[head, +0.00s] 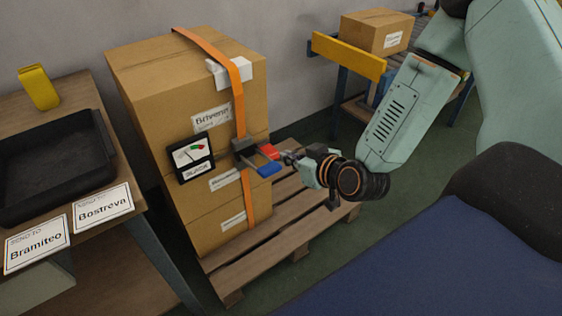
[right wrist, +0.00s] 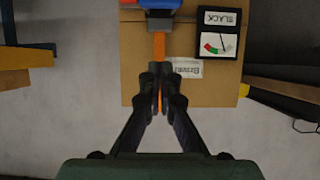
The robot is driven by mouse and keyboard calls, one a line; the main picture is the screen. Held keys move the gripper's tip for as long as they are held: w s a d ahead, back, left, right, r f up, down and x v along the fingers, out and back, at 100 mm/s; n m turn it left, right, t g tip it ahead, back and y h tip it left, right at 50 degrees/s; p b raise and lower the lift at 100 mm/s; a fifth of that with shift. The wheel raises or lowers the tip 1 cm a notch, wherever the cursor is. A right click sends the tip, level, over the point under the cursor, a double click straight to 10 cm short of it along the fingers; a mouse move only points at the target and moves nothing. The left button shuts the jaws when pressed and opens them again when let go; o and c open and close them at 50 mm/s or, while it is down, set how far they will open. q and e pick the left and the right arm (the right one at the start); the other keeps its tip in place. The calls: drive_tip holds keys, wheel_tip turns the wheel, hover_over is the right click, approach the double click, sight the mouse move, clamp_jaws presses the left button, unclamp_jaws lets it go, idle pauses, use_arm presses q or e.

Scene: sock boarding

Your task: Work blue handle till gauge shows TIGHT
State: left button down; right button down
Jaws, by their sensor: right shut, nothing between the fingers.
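The blue handle (head: 269,169) sticks out from a dark ratchet buckle (head: 243,152) on an orange strap (head: 241,105) around stacked cardboard boxes (head: 165,90). A red lever (head: 268,151) sits just above it. The gauge (head: 190,156), left of the buckle, reads SLACK; it also shows inverted in the right wrist view (right wrist: 217,35). The blue handle shows at that view's top edge (right wrist: 160,3). My right gripper (head: 287,157) is just right of the handle, its fingers together and empty (right wrist: 163,90). Whether it touches the handle is unclear. My left gripper is out of view.
The boxes stand on a wooden pallet (head: 290,215). A table at left holds a black tray (head: 105,150), a yellow object (head: 38,88) and address cards (head: 103,208). Behind is a conveyor with a yellow rail (head: 348,55) and a box (head: 378,30). Green floor is open right of the pallet.

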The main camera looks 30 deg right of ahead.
drive_tip(key=b, duration=0.4)
hover_over(273, 171)
drive_tip(key=f, duration=0.4)
drive_tip(key=shift+w, duration=0.2)
wheel_tip(273, 171, down, 3)
drive_tip(key=shift+a+f+b, duration=0.1)
drive_tip(key=shift+b, duration=0.7)
drive_tip(key=shift+s+f, duration=0.15)
drive_tip(key=shift+f, duration=0.25)
drive_tip(key=shift+f, duration=0.15)
